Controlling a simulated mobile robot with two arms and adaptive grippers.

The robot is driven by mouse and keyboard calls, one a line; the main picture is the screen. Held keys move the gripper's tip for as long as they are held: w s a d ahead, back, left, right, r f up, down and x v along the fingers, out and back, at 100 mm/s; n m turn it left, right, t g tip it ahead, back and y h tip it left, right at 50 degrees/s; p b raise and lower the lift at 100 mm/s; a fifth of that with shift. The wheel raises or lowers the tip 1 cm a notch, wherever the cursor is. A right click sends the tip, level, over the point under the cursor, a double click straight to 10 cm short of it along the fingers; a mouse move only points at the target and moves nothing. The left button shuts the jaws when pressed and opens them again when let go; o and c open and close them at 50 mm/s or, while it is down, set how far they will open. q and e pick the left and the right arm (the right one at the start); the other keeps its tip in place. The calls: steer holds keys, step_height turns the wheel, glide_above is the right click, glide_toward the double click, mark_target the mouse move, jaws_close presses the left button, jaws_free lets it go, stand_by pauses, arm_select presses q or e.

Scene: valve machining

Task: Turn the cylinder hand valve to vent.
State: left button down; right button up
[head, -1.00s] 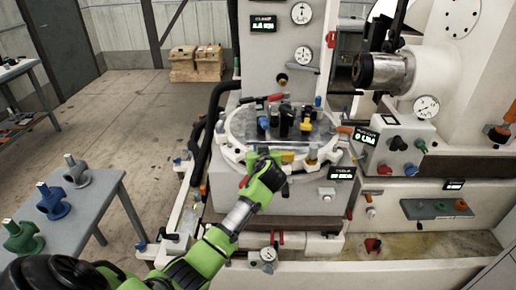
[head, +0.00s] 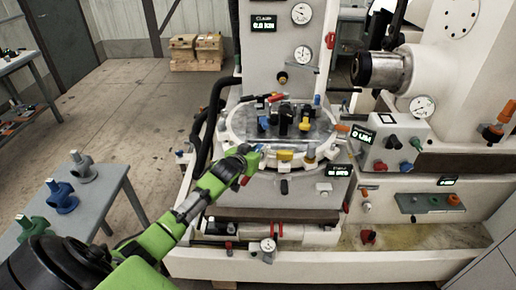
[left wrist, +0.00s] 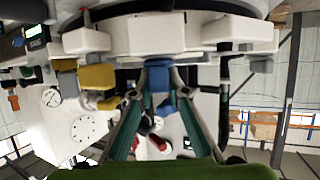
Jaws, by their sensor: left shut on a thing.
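My left gripper (head: 254,158) reaches the near left rim of the round clamping table in the head view. In the left wrist view my left gripper (left wrist: 158,84) is shut on a small blue part (left wrist: 158,75) under the white rim. This blue part looks like a valve handle, but I cannot tell its turn position. A yellow block (head: 285,155) sits on the rim just right of the gripper and also shows in the left wrist view (left wrist: 97,77). My right gripper is not in view.
The round table (head: 237,122) carries blue, black and yellow clamps. A white machine with a spindle (head: 384,69), gauges and a control panel (head: 392,150) stands at the right. A grey bench (head: 108,190) with several valve bodies is at the left. Floor is clear between.

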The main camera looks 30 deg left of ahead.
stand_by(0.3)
arm_select(q)
steer(key=c, duration=2)
jaws_free()
steer(key=shift+o, duration=0.2)
steer(key=v, duration=1.2)
